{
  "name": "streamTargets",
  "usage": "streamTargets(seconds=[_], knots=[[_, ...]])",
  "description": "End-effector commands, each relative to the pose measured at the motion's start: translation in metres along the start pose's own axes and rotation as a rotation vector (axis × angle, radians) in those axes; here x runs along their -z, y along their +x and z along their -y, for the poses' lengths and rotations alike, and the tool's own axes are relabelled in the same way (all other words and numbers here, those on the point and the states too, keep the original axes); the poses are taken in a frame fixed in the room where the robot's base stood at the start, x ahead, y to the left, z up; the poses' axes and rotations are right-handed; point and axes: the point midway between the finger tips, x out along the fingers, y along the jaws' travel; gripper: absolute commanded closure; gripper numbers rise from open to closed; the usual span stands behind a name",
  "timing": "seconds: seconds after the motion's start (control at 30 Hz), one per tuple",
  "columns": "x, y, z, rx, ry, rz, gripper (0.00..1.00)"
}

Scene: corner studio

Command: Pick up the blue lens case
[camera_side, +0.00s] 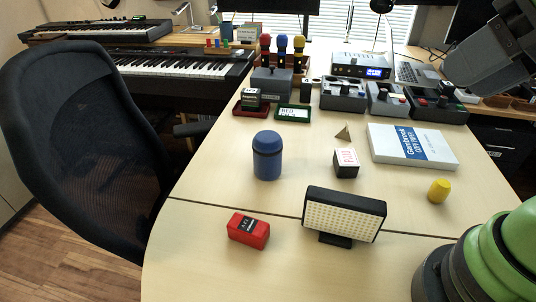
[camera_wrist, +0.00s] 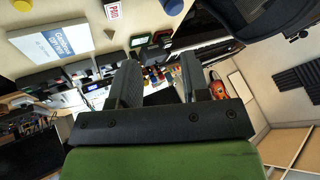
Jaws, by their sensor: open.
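The blue lens case (camera_side: 267,155) is a blue cylinder with a lid, standing upright on the pale desk left of the middle in the side view. In the wrist view its blue body (camera_wrist: 173,6) is cut off by the top edge. My gripper (camera_wrist: 158,72) shows in the wrist view with its two dark fingers apart and nothing between them. It points across the back of the desk, away from the case. In the side view a grey part of my arm is at the upper right, well apart from the case; the fingertips are not clear there.
Audio gear lines the back. A black chair (camera_side: 85,150) stands left. Desk around the case is clear.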

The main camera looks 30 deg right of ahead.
Motion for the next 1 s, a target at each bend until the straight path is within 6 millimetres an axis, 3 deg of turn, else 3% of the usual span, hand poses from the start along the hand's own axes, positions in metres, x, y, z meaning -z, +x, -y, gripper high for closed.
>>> streamTargets(seconds=[0.3, 0.5, 0.57, 0.87, 1.0], knots=[[0.0, 0.0, 0.0, 0.0, 0.0, 0.0, 0.57], [0.0, 0.0, 0.0, 0.0, 0.0, 0.0, 0.11], [0.0, 0.0, 0.0, 0.0, 0.0, 0.0, 0.01], [0.002, 0.001, 0.001, -0.004, -0.001, 0.003, 0.01], [0.021, 0.011, 0.004, -0.039, -0.009, 0.026, 0.01]])
